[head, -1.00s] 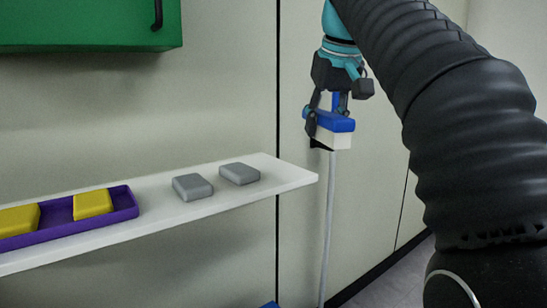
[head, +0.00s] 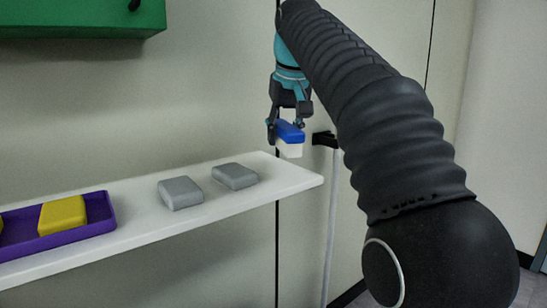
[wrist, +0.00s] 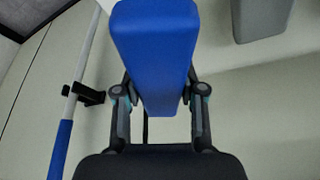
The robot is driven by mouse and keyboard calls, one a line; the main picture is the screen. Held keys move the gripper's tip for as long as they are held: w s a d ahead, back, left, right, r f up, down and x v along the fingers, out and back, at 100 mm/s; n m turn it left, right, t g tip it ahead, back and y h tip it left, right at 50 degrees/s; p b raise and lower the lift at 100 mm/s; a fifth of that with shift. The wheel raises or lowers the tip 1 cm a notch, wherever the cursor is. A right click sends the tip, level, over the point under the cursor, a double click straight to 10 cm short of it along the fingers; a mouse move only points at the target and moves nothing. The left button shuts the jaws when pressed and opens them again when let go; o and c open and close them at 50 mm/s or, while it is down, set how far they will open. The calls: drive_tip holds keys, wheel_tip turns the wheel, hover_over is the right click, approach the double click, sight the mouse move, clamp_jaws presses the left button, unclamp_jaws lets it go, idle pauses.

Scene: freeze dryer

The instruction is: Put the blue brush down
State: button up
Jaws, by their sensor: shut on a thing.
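In the wrist view the brush's blue top (wrist: 155,50) fills the upper middle, between the fingers (wrist: 160,95). Its white part is hidden there.
Two grey blocks (head: 181,192) (head: 235,176) lie on the shelf. A purple tray (head: 100,229) with yellow blocks (head: 62,215) is at the left. A black wall holder (head: 325,139) with a pole (head: 331,215) is right of the shelf. A green cabinet (head: 80,15) hangs above. The shelf's right end is bare.

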sight(279, 125)
drive_tip(key=shift+w+a+f, duration=0.8)
drive_tip(key=shift+w+a, duration=0.05)
drive_tip(key=shift+w, duration=0.05)
drive_tip(key=shift+f+b, duration=0.95)
drive_tip(key=shift+f, duration=1.05)
drive_tip(key=shift+s, duration=0.1)
drive_tip(key=o, duration=1.1)
drive_tip(key=p+v, duration=0.3)
drive_tip(key=v, duration=0.7)
drive_tip(key=shift+r, duration=0.15)
drive_tip(key=shift+v, duration=0.9)
drive_tip(key=shift+d, duration=0.1)
